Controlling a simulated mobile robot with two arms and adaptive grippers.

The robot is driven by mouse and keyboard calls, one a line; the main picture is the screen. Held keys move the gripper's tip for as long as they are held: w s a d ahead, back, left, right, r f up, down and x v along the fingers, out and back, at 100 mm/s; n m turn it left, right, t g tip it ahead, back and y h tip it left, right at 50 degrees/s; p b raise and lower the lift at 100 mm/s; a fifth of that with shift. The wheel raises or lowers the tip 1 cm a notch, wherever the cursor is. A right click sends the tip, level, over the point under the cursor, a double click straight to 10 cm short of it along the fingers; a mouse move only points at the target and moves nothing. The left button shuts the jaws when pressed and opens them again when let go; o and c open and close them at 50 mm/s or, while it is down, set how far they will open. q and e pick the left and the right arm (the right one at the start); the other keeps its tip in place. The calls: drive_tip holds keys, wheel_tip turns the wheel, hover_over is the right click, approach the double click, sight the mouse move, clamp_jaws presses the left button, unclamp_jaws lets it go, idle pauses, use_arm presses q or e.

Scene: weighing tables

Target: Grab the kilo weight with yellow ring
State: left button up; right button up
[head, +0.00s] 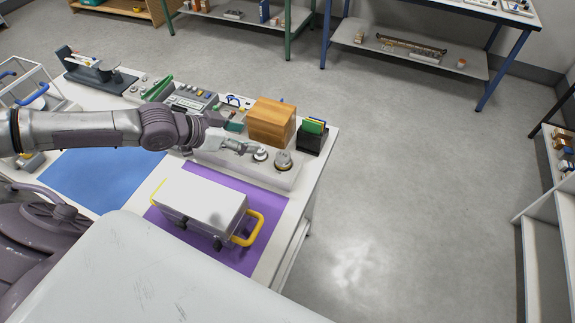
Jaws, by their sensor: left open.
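Two small metal weights stand close together on a pale raised board (235,168) at the table's right end. The right weight (283,161) is larger and darker; the left weight (261,154) is paler. The picture is too small to tell a yellow ring on either one. My left gripper (247,148) reaches in from the left, open, with its fingertips right beside the left weight. I cannot tell whether they touch it. The larger weight is just to the right of the fingertips. My right gripper is out of view.
A wooden block (271,122) and a black holder with coloured cards (312,137) stand just behind the weights. In front, a white case with yellow handles (201,199) lies on a purple mat (233,257). A blue mat (95,178) lies left. Open floor lies right.

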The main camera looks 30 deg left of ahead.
use_arm(q)
drive_tip(key=b, duration=0.4)
approach(283, 155)
drive_tip(key=v, duration=0.4)
drive_tip(key=p+x, duration=0.1)
drive_tip(key=x, duration=0.8)
drive_tip(key=shift+w+a+r, duration=0.2)
drive_tip(key=shift+w+d+f, duration=0.2)
drive_tip(key=shift+d+f, duration=0.05)
drive_tip(key=shift+f, duration=0.05)
drive_tip(key=p+x, duration=0.1)
drive_tip(key=x, duration=0.3)
drive_tip(key=shift+w+d+f, duration=0.1)
drive_tip(key=shift+d+f, duration=0.1)
drive_tip(key=shift+f, duration=0.25)
drive_tip(key=shift+c, duration=1)
clamp_jaws()
drive_tip(key=shift+r, duration=0.15)
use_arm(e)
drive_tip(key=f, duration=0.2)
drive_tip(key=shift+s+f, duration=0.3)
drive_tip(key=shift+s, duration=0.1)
